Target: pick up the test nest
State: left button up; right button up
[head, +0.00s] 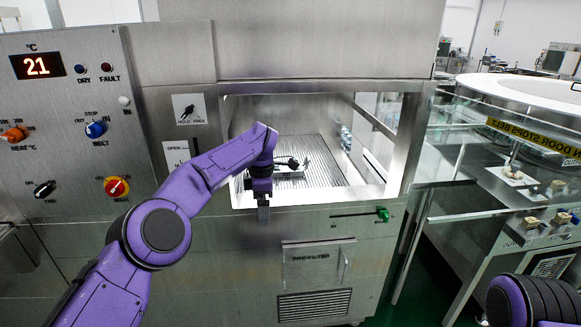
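A small flat light piece with dark parts on it (291,174) lies on the ribbed floor inside the open washer chamber; it may be the test nest, but it is too small to be sure. My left arm reaches in from the lower left, and its wrist hides part of this piece's left side. My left gripper (263,214) points down in front of the chamber's lower front edge, left of and nearer than the piece. Its fingers are too small to tell whether they are apart. My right gripper is out of view; only a purple part of my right arm shows at the lower right.
The washer's ribbed chamber floor (333,180) is mostly clear, framed by steel walls and a front ledge. A control panel (62,125) stands at the left. A glass-sided machine (500,140) with several small parts stands at the right.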

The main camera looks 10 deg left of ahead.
aim_at(284, 172)
jog(key=i, duration=1.4)
jog(key=u, duration=0.05)
